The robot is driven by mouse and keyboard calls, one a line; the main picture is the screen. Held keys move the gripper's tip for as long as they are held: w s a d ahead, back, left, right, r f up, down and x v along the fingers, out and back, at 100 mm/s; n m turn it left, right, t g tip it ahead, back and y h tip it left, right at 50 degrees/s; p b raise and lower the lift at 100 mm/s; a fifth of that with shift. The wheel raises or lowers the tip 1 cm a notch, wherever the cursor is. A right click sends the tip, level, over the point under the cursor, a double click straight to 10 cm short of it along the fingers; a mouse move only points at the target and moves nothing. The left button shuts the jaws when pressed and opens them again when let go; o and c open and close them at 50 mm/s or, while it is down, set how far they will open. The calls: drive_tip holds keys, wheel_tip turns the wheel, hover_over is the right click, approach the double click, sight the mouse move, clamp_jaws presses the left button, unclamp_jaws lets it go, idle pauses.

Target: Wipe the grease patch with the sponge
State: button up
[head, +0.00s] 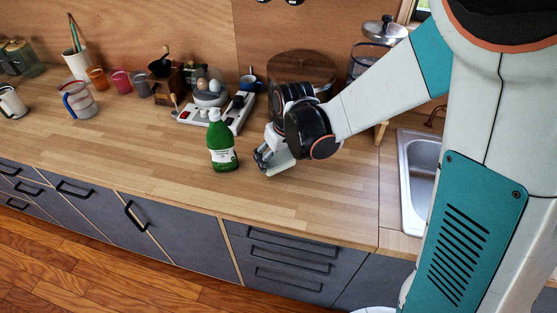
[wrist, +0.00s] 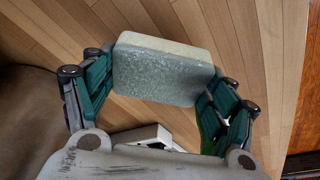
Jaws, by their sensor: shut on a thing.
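The sponge (wrist: 163,75) is a pale rectangular block with a grey-green speckled face. My gripper (wrist: 158,85) is shut on it, with the fingers on its two short sides. In the head view my gripper (head: 268,158) is low over the wooden counter, just right of a green bottle, with the sponge (head: 280,163) partly hidden by the fingers. I cannot tell whether the sponge touches the counter. I cannot make out the grease patch in either view; the arm or sponge may hide it.
The green bottle (head: 222,146) stands close left of my gripper. Behind it is a white tray (head: 236,118) with kitchen things. A round brown wooden item (head: 302,67) is behind my wrist. A sink (head: 418,178) lies right. The front-left counter (head: 130,150) is clear.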

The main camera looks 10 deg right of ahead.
drive_tip(key=shift+d+r+p, duration=0.1)
drive_tip(key=shift+r+p, duration=1.15)
drive_tip(key=shift+r, duration=0.9)
